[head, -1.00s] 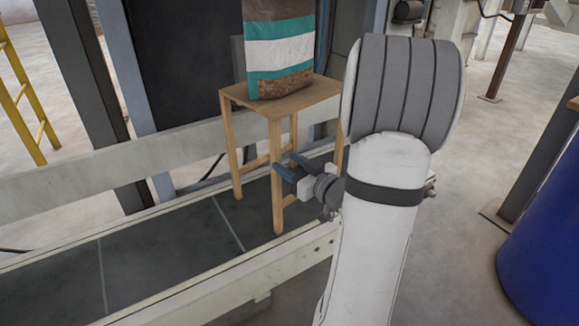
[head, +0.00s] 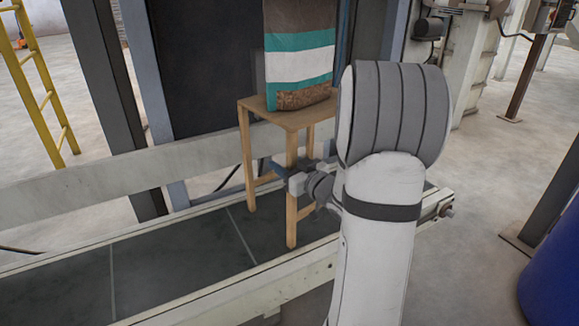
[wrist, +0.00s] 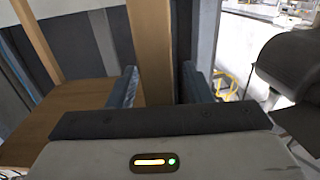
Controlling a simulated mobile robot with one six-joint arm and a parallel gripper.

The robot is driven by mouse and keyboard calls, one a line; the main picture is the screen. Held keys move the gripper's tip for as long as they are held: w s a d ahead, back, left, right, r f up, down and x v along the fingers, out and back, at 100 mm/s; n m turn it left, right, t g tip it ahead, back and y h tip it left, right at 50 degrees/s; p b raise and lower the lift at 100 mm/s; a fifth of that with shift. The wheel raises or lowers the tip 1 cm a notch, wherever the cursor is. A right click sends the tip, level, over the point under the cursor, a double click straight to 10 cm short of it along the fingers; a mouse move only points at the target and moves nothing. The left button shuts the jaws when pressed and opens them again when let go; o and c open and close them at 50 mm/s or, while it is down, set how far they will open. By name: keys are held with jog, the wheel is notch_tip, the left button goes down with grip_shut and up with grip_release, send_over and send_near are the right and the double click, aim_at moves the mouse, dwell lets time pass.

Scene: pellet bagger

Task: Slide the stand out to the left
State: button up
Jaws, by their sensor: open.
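The stand (head: 291,216) is a light wooden stool on the dark conveyor belt. A filled bag (head: 300,55) with brown, teal and white bands stands upright on its top. My gripper (head: 289,166) is at the stand's near front leg, below the top. In the wrist view, the open gripper (wrist: 162,85) has a blue-grey finger on each side of a wooden leg (wrist: 151,45). The leg is nearer the left finger; I cannot tell whether they touch. A wooden board of the stand (wrist: 60,115) shows at the left. My arm hides the stand's right side.
The conveyor belt (head: 165,265) is bare to the left of the stand, between a near side rail (head: 240,296) and a far guard rail (head: 85,188). Dark and grey posts (head: 122,75) stand behind. A blue drum (head: 555,260) is at the right.

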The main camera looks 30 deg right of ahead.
grip_shut()
dwell(0.4)
dwell(0.9)
